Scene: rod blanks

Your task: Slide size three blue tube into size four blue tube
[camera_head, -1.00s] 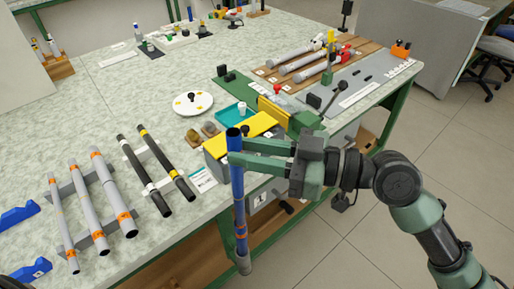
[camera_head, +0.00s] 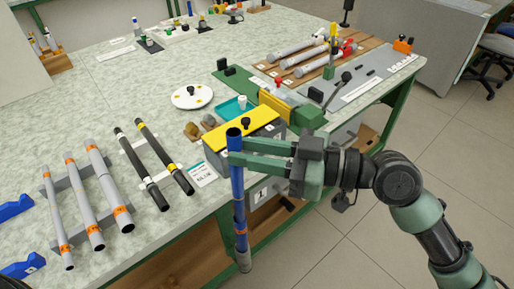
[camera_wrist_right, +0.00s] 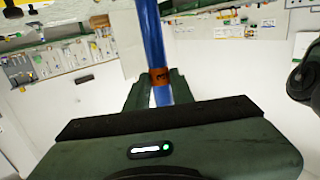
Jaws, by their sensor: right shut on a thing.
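My right gripper (camera_head: 236,153) is shut on a long blue tube (camera_head: 239,195) near its open upper end. The tube hangs nearly upright, slightly tilted, off the front edge of the bench. It has an orange band low down and a grey lower end. The right wrist view shows the blue tube (camera_wrist_right: 153,35) with a marked orange band (camera_wrist_right: 160,77); I cannot read the mark surely. I cannot make out a second blue tube. My left gripper is out of view.
Grey tubes with orange bands (camera_head: 83,205) and black tubes (camera_head: 140,165) lie on racks on the bench (camera_head: 110,95). Blue supports (camera_head: 16,207) sit at far left. A yellow-topped box (camera_head: 243,134) and green vise (camera_head: 290,108) stand behind the gripper. Open floor lies right.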

